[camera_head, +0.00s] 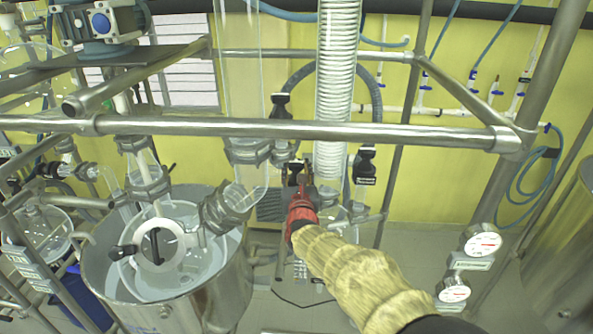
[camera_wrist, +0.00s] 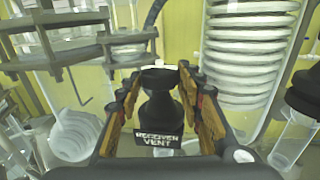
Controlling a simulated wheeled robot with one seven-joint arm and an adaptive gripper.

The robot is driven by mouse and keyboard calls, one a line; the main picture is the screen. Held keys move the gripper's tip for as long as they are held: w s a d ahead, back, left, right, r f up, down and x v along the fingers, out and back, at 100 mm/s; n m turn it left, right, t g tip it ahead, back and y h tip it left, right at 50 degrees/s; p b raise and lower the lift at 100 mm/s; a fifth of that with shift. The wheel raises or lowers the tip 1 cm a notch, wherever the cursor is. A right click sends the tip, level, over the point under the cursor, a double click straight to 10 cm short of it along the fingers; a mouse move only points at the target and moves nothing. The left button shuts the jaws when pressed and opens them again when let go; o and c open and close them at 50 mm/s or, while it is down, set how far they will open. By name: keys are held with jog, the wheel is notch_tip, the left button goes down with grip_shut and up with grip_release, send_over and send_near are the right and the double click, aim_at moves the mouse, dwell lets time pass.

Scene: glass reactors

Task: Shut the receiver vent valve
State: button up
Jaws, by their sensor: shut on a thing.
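The receiver vent valve (camera_wrist: 160,105) is a black valve with a dark knob and a label reading "RECEIVER VENT" in the wrist view. My gripper (camera_wrist: 160,80) has one finger on each side of it and is shut on the valve. In the head view my gripper (camera_head: 298,172) is at the end of my arm, among the glassware under the horizontal steel rail. There the fingers and arm mostly hide the valve. The exact angle of its knob is hard to tell.
A coiled glass condenser (camera_head: 337,70) stands close behind and right of my gripper. Another black valve (camera_head: 365,165) is to the right. A steel rail (camera_head: 250,127) crosses above. A glass reactor vessel (camera_head: 170,262) sits at left, and gauges (camera_head: 482,242) at lower right.

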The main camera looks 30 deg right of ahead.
jog(key=shift+w+a+f+m+g+h+b, duration=0.15)
jog(key=shift+m+g+h+b, duration=0.35)
jog(key=shift+b, duration=0.65)
